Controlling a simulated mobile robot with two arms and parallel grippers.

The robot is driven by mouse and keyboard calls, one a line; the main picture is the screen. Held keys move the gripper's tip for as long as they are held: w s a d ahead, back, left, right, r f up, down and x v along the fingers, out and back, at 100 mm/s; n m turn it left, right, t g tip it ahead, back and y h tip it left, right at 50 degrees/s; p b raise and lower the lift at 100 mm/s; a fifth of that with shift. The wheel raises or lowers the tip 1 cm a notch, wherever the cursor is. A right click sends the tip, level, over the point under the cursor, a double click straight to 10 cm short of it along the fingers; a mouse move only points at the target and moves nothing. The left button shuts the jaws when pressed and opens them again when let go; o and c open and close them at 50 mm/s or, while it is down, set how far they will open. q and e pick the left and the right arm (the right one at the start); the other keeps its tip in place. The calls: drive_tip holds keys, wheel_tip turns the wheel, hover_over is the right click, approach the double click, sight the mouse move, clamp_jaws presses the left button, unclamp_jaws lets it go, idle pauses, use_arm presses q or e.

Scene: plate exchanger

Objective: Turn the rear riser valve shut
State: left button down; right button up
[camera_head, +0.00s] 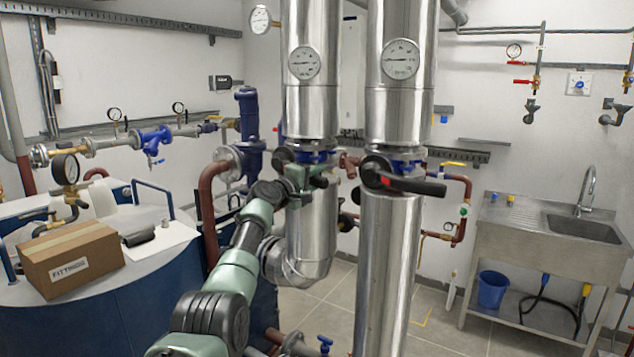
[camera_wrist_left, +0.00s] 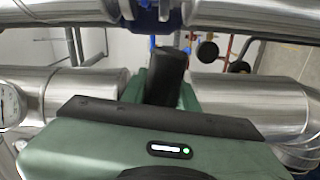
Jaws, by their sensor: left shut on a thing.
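The rear riser (camera_head: 312,100) is the left one of two shiny metal-clad vertical pipes, with a dial gauge on it. Its valve has a blue flanged body (camera_head: 322,157) partly hidden behind my left gripper (camera_head: 308,180). The gripper is at the front of this valve, shut on its black handle, which mostly hides behind the fingers in the head view. In the left wrist view the black handle (camera_wrist_left: 165,76) stands between the green fingers, in front of the metal pipe. My right gripper is not in view.
The front riser (camera_head: 392,240) stands close on the right; its valve has a black and red handle (camera_head: 405,184) sticking out to the right. A cardboard box (camera_head: 72,262) sits on a blue tank at left. A sink (camera_head: 580,228) and blue bucket (camera_head: 492,290) are at right.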

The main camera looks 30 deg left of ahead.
use_arm(q)
wheel_tip(320, 180, up, 3)
drive_tip(key=shift+f+n+p, duration=0.1)
drive_tip(key=shift+n+p, duration=0.65)
drive_tip(key=shift+n, duration=0.05)
drive_tip(key=c, duration=1.1)
unclamp_jaws()
drive_tip(key=shift+f, duration=0.15)
drive_tip(key=shift+f, duration=0.1)
drive_tip(key=shift+s+a+b, duration=0.2)
drive_tip(key=shift+s+b, duration=0.55)
drive_tip(key=shift+s, duration=1.2)
drive_tip(key=shift+s+a+b, duration=0.15)
drive_tip(key=shift+s+b, duration=0.55)
drive_tip(key=shift+s, duration=1.25)
